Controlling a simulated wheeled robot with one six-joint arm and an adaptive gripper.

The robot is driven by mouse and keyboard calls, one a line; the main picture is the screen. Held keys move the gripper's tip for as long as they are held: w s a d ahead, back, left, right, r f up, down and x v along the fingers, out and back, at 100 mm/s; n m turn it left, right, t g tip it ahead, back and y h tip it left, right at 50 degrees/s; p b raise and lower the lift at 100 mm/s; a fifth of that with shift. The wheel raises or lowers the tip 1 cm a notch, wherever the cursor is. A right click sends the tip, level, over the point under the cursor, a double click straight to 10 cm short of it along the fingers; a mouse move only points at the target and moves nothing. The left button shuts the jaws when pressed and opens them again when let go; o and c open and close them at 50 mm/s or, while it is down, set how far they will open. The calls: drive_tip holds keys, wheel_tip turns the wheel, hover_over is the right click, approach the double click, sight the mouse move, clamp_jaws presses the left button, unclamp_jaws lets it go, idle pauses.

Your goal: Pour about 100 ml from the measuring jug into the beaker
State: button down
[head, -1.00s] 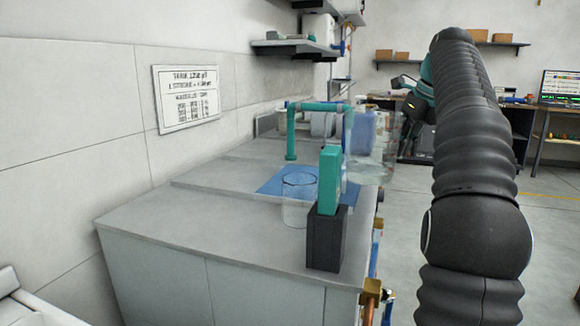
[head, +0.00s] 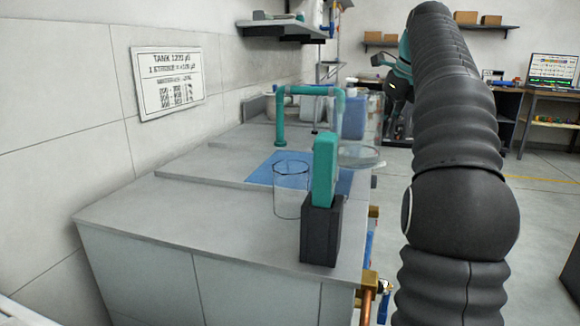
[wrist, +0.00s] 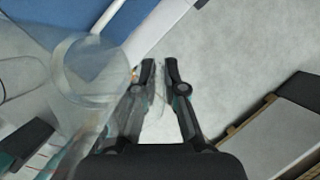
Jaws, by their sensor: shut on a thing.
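The clear measuring jug (head: 368,141) is held up near the right edge of the counter, looking upright, with a little clear liquid near its bottom. In the wrist view the jug (wrist: 93,73) is left of my gripper (wrist: 160,68), whose fingers are shut on a thin clear part, apparently its handle. In the head view my arm hides most of the gripper. The clear beaker (head: 291,203) stands upright on the counter, left of the jug and apart from it, and looks empty. Its rim seems to show at the left of the wrist view (wrist: 12,98).
A black block (head: 320,237) holding a teal piece (head: 325,168) stands just right of the beaker. A blue mat (head: 262,174) lies behind it. A teal pipe (head: 280,122) rises further back, near a blue container (head: 354,120). The front left counter (head: 170,205) is clear.

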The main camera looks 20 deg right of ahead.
sight(368, 98)
drive_tip(key=a+r+h+b, duration=0.1)
drive_tip(key=a+r+t+h+b, duration=0.1)
drive_tip(key=h, duration=0.1)
drive_tip(key=a+r+n+h+b, duration=0.1)
drive_tip(key=shift+s+a+r+t+h, duration=0.3)
drive_tip(key=shift+s, duration=0.1)
drive_tip(key=shift+s+a+r+h+b, duration=0.1)
drive_tip(key=shift+a+r+h+b, duration=0.25)
drive_tip(key=shift+b, duration=0.3)
drive_tip(key=a+r+h+b, duration=0.1)
drive_tip(key=b, duration=0.2)
drive_tip(key=a+n+t+h+b, duration=0.1)
drive_tip(key=h+b, duration=0.1)
drive_tip(key=shift+s+a+r+b, duration=0.25)
drive_tip(key=shift+s+r+b, duration=0.1)
drive_tip(key=shift+s+b, duration=0.05)
drive_tip(key=shift+s+a+r+t+h+b, duration=0.1)
drive_tip(key=shift+a+r+t+h+b, duration=0.25)
drive_tip(key=shift+r, duration=0.3)
drive_tip(key=shift+s+a+r+t+h+b, duration=0.15)
drive_tip(key=shift+a+r+t+h, duration=0.2)
drive_tip(key=shift+r, duration=0.3)
drive_tip(key=shift+n, duration=0.3)
drive_tip(key=shift+a+r+h, duration=0.2)
drive_tip(key=shift+r+h, duration=0.1)
drive_tip(key=shift+h, duration=0.05)
